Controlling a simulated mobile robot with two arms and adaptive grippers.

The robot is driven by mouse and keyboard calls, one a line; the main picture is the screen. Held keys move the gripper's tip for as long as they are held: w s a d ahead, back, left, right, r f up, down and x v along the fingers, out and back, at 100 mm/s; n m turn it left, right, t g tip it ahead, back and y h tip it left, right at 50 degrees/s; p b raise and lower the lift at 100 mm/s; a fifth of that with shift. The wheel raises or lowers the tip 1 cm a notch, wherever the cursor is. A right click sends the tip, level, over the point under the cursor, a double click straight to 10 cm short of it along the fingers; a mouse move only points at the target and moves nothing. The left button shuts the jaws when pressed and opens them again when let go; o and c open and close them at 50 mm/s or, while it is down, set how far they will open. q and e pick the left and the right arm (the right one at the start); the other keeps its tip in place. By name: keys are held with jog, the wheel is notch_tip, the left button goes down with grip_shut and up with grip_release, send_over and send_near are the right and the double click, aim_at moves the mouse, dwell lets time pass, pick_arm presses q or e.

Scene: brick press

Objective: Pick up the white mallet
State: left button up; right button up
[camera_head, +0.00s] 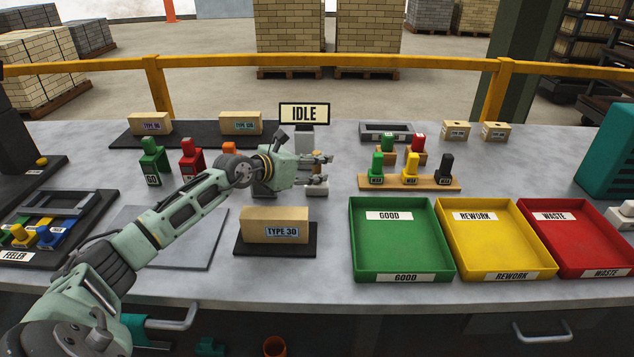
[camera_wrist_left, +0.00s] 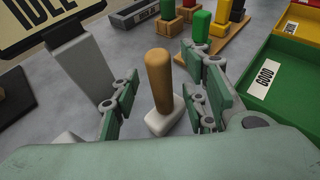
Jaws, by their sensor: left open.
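The white mallet (camera_wrist_left: 165,118) stands upright on the grey table, its white head down and its tan wooden handle up. My right gripper is in neither view.
The IDLE sign (camera_head: 304,113) on its grey post stands just behind my gripper. A TYPE 30 brick (camera_head: 274,222) lies in front. To the right are a wooden rack (camera_head: 440,183) of coloured stamps and the green GOOD tray (camera_head: 402,241), then yellow and red trays.

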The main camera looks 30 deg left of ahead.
pick_arm(q)
jog(key=shift+w+d+f, duration=0.2)
jog(key=shift+w+f, duration=0.05)
jog(key=shift+w, duration=0.4)
jog(key=shift+c, duration=0.3)
jog(key=shift+r, duration=0.15)
grip_shut()
